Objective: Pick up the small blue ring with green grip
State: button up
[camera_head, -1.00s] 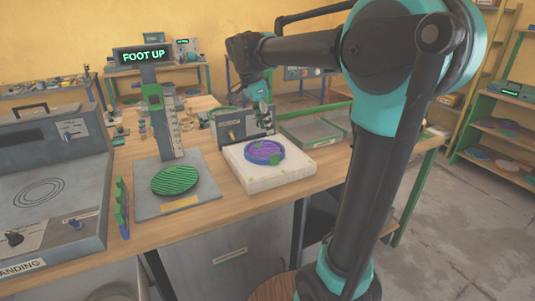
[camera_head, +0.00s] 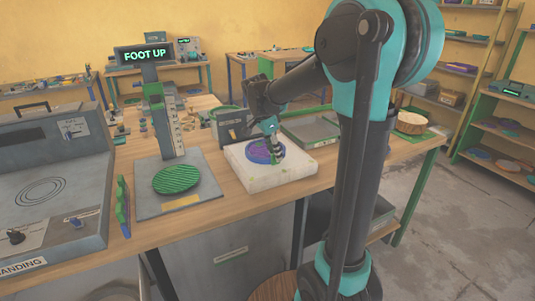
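A small ring, blue-purple with green parts (camera_head: 258,150), lies on a white square block (camera_head: 250,176) on the wooden bench. My gripper (camera_head: 277,156) points down at the ring's right side, covering part of it. The fingers are small and dark here, and I cannot tell whether they are open, or whether they touch the ring. The green grip on the ring's near right side is partly hidden by my fingers.
A press with a "FOOT UP" display (camera_head: 145,54) and a green ridged disc (camera_head: 176,180) stands left of the block. A grey tray (camera_head: 310,130) lies behind right. A grey machine (camera_head: 50,190) fills the far left. A round wooden piece (camera_head: 411,122) sits at the bench's right end.

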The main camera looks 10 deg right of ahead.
jog(key=shift+f, duration=0.1)
jog(key=shift+c, duration=0.3)
grip_shut()
